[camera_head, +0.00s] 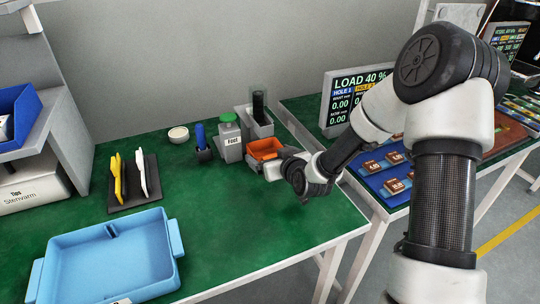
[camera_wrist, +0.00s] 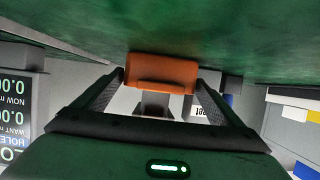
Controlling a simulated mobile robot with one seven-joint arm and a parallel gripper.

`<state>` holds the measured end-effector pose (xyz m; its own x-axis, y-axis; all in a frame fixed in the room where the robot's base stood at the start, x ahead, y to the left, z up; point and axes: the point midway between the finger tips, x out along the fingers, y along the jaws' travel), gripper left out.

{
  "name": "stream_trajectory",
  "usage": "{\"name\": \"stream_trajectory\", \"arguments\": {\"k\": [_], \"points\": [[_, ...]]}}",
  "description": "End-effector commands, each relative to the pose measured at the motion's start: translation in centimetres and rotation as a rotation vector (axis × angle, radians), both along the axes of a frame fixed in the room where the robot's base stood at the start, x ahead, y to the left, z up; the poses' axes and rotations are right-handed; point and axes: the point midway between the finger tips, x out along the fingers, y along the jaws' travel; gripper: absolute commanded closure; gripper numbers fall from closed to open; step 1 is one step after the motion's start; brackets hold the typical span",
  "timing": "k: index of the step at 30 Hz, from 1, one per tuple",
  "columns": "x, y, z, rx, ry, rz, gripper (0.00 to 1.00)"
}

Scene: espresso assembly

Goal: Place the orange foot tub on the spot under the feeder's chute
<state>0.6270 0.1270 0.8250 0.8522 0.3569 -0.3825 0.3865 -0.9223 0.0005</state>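The orange foot tub (camera_head: 265,147) is at the back right of the green table, just right of the feeder. It also shows in the wrist view (camera_wrist: 162,70), between my two fingers. My gripper (camera_wrist: 160,82) has one fingertip against each side of the tub and appears shut on it. In the head view my wrist partly hides the tub, and I cannot tell whether it touches the table. The feeder (camera_head: 229,139) is grey with a green top and a "Foot" label. Its chute and the spot under it are not clear.
A grey holder with a dark cylinder (camera_head: 258,107) stands behind the tub. A blue tray (camera_head: 110,262) is at front left. The table's middle is clear.

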Motion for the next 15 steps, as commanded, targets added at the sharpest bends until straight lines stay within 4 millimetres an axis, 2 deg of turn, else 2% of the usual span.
{"name": "stream_trajectory", "arguments": {"k": [8, 11, 15], "points": [[0.0, 0.0, 0.1, 0.000, 0.000, 0.000, 0.00], [0.0, 0.0, 0.7, 0.001, 0.000, 0.000, 0.00], [-1.9, -0.9, 1.4, -0.002, 0.000, -0.001, 0.00]]}}
